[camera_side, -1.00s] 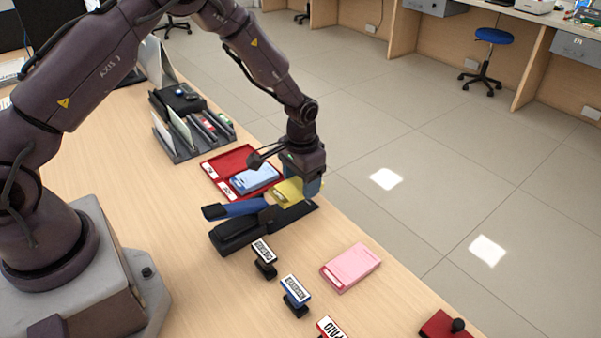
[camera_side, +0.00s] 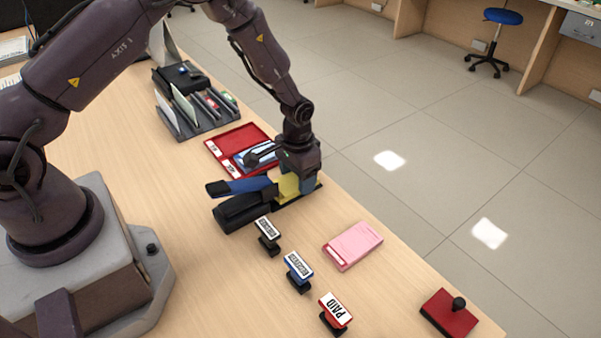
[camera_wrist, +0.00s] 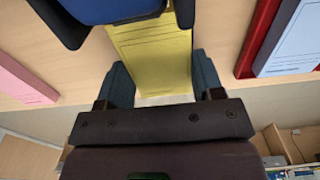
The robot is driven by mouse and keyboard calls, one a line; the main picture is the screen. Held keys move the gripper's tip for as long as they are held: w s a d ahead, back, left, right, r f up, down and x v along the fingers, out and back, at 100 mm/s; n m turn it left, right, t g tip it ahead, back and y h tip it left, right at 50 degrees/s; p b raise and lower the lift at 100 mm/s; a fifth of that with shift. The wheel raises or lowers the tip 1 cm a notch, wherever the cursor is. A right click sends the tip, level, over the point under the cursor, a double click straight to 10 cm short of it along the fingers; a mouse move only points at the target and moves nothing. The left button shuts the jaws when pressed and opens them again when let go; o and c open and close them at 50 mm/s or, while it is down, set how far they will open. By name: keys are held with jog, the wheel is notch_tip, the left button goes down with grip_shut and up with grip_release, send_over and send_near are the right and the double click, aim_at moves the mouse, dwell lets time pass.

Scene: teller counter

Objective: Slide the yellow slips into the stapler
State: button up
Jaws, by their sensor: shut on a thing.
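The yellow slips (camera_side: 287,187) are held in my gripper (camera_side: 298,184), beside the stapler's open end. In the wrist view the slips (camera_wrist: 152,62) lie between the two fingers of my gripper (camera_wrist: 161,82), and their far end reaches under the stapler's blue arm (camera_wrist: 112,8). The stapler (camera_side: 242,210) has a black base and a raised blue top, and it lies on the counter with its open side toward the slips. The side view does not show clearly how far the slips sit between the jaws.
A red tray (camera_side: 222,143) with blue slips (camera_side: 243,161) lies behind the stapler. A pink pad (camera_side: 352,246), several stamps (camera_side: 298,271) and a red ink pad (camera_side: 449,312) stand in front. A grey organizer (camera_side: 196,130) is at the back. The counter edge is close on the right.

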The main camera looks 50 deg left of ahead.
jog(key=shift+s, duration=1)
dwell(0.5)
jog(key=o, duration=1)
jog(key=shift+o, duration=0.2)
jog(key=shift+r, duration=0.15)
jog(key=shift+r, duration=3.4)
